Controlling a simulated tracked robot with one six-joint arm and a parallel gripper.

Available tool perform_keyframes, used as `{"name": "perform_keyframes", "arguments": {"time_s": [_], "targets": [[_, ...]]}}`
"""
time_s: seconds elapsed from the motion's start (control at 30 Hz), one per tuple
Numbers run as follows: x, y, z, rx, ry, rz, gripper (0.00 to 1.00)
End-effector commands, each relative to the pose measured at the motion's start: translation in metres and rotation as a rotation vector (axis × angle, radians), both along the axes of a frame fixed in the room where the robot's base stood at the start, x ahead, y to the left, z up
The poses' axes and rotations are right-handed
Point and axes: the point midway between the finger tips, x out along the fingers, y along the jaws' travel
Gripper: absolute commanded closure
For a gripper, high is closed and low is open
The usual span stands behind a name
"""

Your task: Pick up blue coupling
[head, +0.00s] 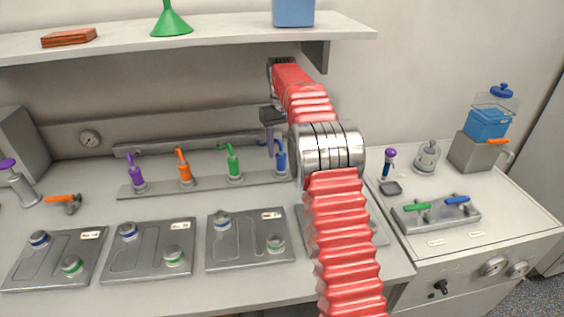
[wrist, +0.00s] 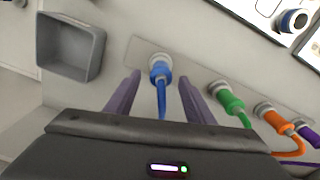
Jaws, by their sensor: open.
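The blue coupling (head: 281,160) stands upright in a row of coloured couplings on a narrow grey strip. In the wrist view the blue coupling (wrist: 160,72) lies between the two purple fingers of my gripper (wrist: 159,80), with a gap on each side. A blue curved stem runs from it toward the gripper body. In the head view my gripper (head: 270,142) points down just left of and behind the coupling's top. My fingers are open and hold nothing. I cannot tell how far down beside the coupling the fingertips reach.
Close beside it stands the green coupling (head: 233,160), then the orange coupling (head: 184,167) and the purple coupling (head: 136,173). A grey open bin (wrist: 70,48) shows in the wrist view. A shelf (head: 200,38) hangs above. Grey plates (head: 250,250) lie in front.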

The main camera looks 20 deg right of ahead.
Motion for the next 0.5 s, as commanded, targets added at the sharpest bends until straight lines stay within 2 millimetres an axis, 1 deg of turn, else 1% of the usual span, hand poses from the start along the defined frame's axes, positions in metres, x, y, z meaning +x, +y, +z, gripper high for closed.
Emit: {"name": "perform_keyframes", "arguments": {"time_s": [0.17,0.27,0.5], "targets": [[0.0,0.0,-0.001,0.0,0.001,0.0,0.51],[-0.001,0.001,-0.008,0.001,0.002,0.0,0.51],[-0.002,0.002,-0.039,0.001,0.002,0.0,0.51]]}}
